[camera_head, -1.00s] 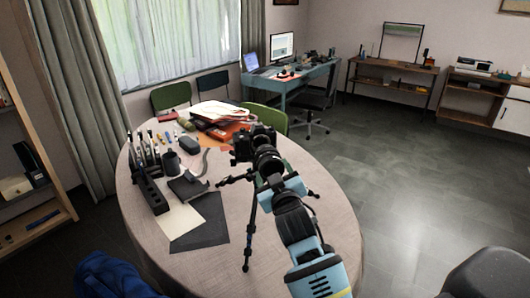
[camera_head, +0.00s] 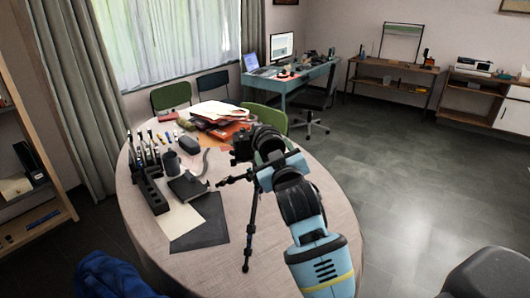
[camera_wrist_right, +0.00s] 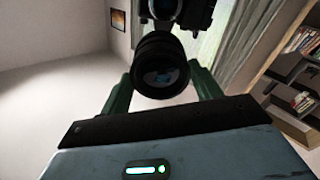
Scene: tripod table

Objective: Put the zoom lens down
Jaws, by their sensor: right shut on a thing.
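The zoom lens (camera_head: 267,138) is a short black cylinder, held above the round table by my right gripper (camera_head: 270,147). In the right wrist view the lens (camera_wrist_right: 161,66) sits between the two green fingers of the gripper (camera_wrist_right: 163,80), its glass facing the wrist camera. The black camera (camera_head: 243,147) is just left of the lens, on top of the black tripod (camera_head: 251,222), and part of it shows above the lens in the wrist view (camera_wrist_right: 172,12). I cannot tell whether lens and camera touch. My left gripper is out of view.
The round table (camera_head: 312,205) holds a dark mat (camera_head: 200,232), a black rack (camera_head: 150,192), a mug (camera_head: 171,161) and papers (camera_head: 218,110). The table's right side looks clear. A green chair (camera_head: 268,114) stands behind it.

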